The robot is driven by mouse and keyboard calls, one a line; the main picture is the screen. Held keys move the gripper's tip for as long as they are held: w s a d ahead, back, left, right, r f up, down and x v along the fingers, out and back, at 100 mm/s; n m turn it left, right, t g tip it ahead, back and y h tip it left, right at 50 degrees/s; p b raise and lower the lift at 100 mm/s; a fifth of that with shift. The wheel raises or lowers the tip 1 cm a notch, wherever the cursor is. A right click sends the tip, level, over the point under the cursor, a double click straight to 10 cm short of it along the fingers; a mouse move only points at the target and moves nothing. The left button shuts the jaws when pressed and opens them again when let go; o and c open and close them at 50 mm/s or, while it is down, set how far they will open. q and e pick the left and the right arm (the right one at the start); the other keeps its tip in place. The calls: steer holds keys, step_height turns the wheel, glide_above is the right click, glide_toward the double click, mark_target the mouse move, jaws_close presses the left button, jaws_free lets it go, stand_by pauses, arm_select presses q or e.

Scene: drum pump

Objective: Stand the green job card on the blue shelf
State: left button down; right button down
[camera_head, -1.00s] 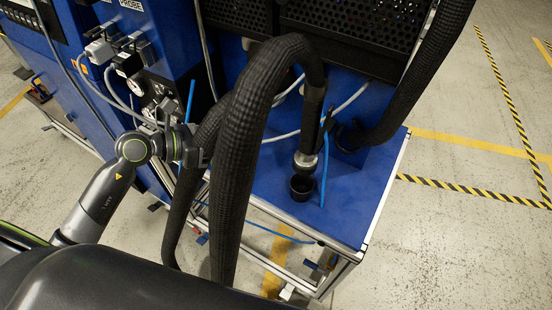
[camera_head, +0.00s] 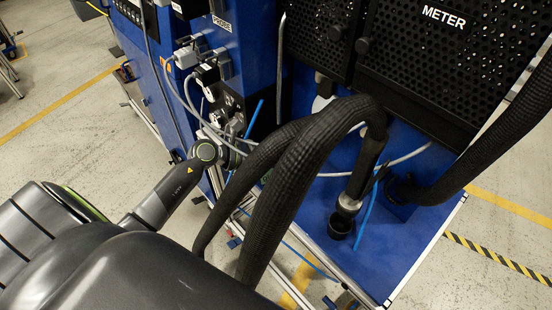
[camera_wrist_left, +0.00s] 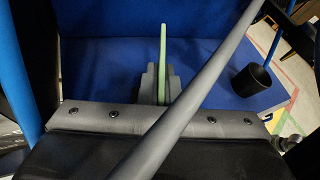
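The green job card (camera_wrist_left: 162,55) shows edge-on in the left wrist view as a thin upright strip. My left gripper (camera_wrist_left: 161,85) is shut on its lower part. The blue shelf (camera_wrist_left: 215,88) lies beyond and below the card in that view; I cannot tell whether they touch. In the head view the blue shelf (camera_head: 385,260) is at the right of centre, under the machine. My left arm reaches in from the left there, but its gripper and the card are hidden behind the hoses. My right gripper is in no view.
Thick black hoses (camera_head: 300,165) arch in front of the left gripper. A black cup (camera_head: 340,228) stands on the shelf; it also shows in the wrist view (camera_wrist_left: 250,80). A blue cable (camera_head: 368,212) hangs near the cup.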

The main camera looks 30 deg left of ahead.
arm_select(q)
steer(key=shift+f, duration=0.1)
steer(key=c, duration=1.6)
jaws_free()
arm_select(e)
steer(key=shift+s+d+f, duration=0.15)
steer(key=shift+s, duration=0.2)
